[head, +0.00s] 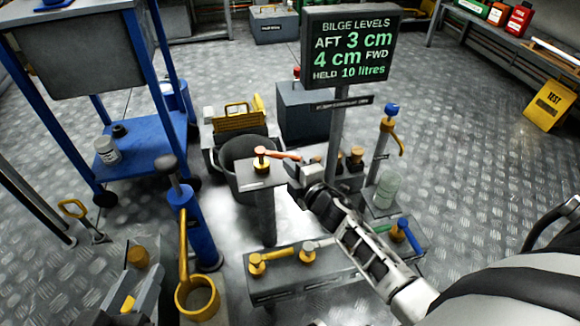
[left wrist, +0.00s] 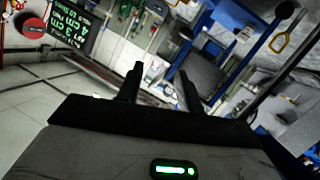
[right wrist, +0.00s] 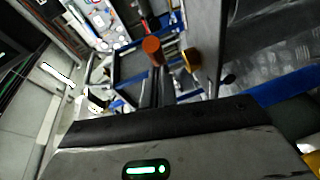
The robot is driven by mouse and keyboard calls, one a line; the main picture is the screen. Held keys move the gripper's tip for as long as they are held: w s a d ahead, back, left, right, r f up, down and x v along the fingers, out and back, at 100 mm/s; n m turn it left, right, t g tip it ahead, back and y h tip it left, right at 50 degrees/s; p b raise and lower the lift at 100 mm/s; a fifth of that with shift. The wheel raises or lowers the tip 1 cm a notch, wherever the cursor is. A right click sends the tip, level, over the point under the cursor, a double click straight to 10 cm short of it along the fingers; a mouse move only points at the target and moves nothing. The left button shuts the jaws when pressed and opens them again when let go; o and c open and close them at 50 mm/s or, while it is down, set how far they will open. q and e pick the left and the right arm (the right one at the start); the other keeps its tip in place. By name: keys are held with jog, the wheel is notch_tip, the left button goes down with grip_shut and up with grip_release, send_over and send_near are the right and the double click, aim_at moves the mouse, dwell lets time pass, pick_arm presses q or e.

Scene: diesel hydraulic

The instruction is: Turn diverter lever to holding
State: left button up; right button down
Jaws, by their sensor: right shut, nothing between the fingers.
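A lever with an orange-red handle (head: 283,155) and brass hub (head: 261,165) sits on a grey pedestal (head: 267,215) in the head view. Its handle points right. I take it for the diverter lever; no position marking is readable. My right gripper (head: 293,190) is shut and empty, just right of and below the handle tip. In the right wrist view, the orange handle end (right wrist: 152,46) and a brass part (right wrist: 192,60) show beyond the fingertips (right wrist: 158,92); I cannot tell whether they touch. My left gripper (left wrist: 160,80) is open and empty in the left wrist view.
A bilge display (head: 350,50) reads AFT 3 cm, FWD 4 cm, held 10 litres. A black bucket (head: 248,153) stands behind the pedestal. A blue hand pump (head: 186,225) is at left. A low manifold with brass valves (head: 285,285) lies in front. A blue cart (head: 140,145) stands left.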

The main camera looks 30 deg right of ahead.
aim_at(300, 160)
jog(key=shift+w+d+r+n+y+p, duration=0.1)
jog(key=shift+w+d+n+y+p, duration=0.25)
jog(key=shift+d+n+y, duration=0.65)
jog(key=y, duration=0.1)
jog(key=w+d+n+y+b, duration=0.1)
jog(key=shift+w+n+g+y, duration=0.1)
jog(key=shift+n+g+y, duration=0.2)
jog(key=shift+g+y, duration=0.1)
jog(key=shift+w+d+n+g+y+b, duration=0.45)
jog(key=shift+n+y+b, duration=0.3)
jog(key=shift+y, duration=0.35)
pick_arm(q)
jog(key=shift+d+r+n+h, duration=0.25)
jog(key=shift+d+n+h, duration=0.05)
jog(key=shift+n+h, duration=0.1)
pick_arm(e)
jog(key=shift+w+d, duration=0.3)
jog(key=shift+w, duration=0.05)
pick_arm(q)
jog(key=shift+t, duration=0.3)
jog(key=shift+r, duration=0.1)
